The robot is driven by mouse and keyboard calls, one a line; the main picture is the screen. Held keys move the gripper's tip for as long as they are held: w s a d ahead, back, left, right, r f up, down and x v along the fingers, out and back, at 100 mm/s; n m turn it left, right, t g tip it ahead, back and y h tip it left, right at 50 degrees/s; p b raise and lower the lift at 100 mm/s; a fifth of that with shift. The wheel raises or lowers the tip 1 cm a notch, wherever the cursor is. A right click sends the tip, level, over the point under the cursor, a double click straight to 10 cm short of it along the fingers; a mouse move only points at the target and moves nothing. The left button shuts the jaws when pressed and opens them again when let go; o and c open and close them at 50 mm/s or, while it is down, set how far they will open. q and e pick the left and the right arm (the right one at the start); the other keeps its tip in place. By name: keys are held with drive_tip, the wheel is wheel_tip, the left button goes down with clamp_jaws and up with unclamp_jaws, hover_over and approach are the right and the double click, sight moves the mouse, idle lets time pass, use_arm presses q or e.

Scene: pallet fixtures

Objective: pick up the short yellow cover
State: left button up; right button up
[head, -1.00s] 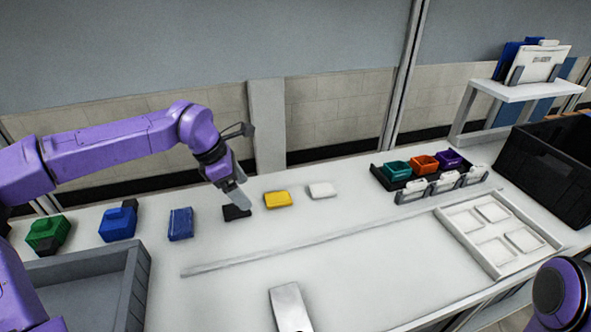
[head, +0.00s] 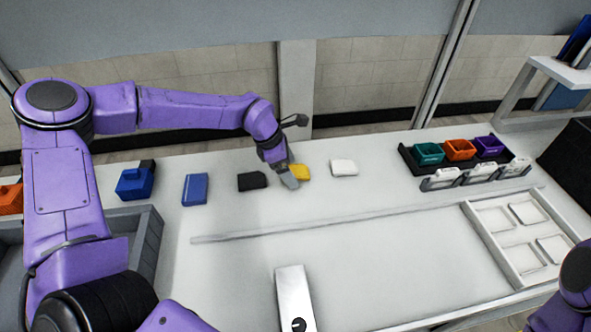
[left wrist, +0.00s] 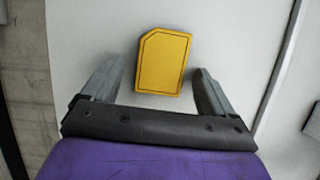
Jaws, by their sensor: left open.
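The short yellow cover (head: 301,172) lies flat on the white table, between a black cover and a white cover. In the left wrist view the yellow cover (left wrist: 163,61) lies ahead of and between the two fingers, with one cut corner and a dark outline. My left gripper (head: 289,180) is open and empty, just above the table beside the yellow cover, hiding part of its left side. In the left wrist view the open fingers of the gripper (left wrist: 155,85) stand on either side of the cover, apart from it. My right gripper is not seen; only a part of my right arm shows.
A black cover (head: 252,181), a blue cover (head: 195,189) and a white cover (head: 344,167) lie in the same row. A black rack (head: 407,158) with coloured bins stands right, near a white pallet tray (head: 485,232). A grey crate (head: 150,245) is at left.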

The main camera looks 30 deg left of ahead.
use_arm(q)
drive_tip(key=c, duration=1.1)
drive_tip(key=shift+c, duration=0.2)
